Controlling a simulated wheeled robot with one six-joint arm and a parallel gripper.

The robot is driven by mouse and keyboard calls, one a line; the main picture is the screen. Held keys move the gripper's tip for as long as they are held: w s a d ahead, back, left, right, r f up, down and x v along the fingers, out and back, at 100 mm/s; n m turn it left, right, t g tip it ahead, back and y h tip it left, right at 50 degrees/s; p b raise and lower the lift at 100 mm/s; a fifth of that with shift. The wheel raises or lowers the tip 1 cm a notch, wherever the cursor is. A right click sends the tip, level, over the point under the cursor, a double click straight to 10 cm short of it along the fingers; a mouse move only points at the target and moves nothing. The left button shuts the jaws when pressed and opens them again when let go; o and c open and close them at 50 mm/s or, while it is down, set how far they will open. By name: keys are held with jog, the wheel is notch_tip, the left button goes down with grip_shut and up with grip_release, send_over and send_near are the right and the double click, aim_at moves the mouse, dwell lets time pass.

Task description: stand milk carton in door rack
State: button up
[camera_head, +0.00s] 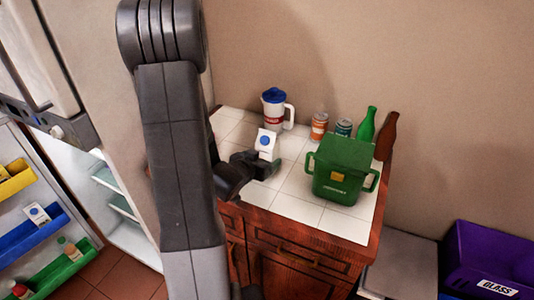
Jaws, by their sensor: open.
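A white milk carton (266,143) with a blue dot stands on the white tiled counter. My gripper (263,166) is open right beside its base, on the near side. The fingers overlap the carton's lower part in this view, so I cannot tell whether they touch it. The fridge door at the left is open and carries a yellow rack (14,181), a blue rack (52,236) and a green rack (62,270). A similar white carton (38,213) with a blue dot is in the blue rack. Bottles are in the green rack.
On the counter (291,208) are a white jug with a blue lid (275,110), two cans (319,126), a green bottle (366,126), a brown bottle (387,137) and a green bin (342,170). A purple glass crate (490,258) is at the lower right. My arm hides part of the fridge.

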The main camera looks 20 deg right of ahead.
aim_at(267, 152)
jog(key=shift+w+a+p+x, duration=0.15)
jog(key=shift+p+x, duration=0.35)
jog(key=shift+x, duration=1.15)
jog(key=shift+w+a+p+x, duration=0.1)
jog(key=shift+p+x, duration=0.35)
jog(key=shift+x, duration=1.2)
jog(key=c, duration=1.3)
jog(key=shift+c, duration=1.4)
jog(key=shift+r, duration=0.2)
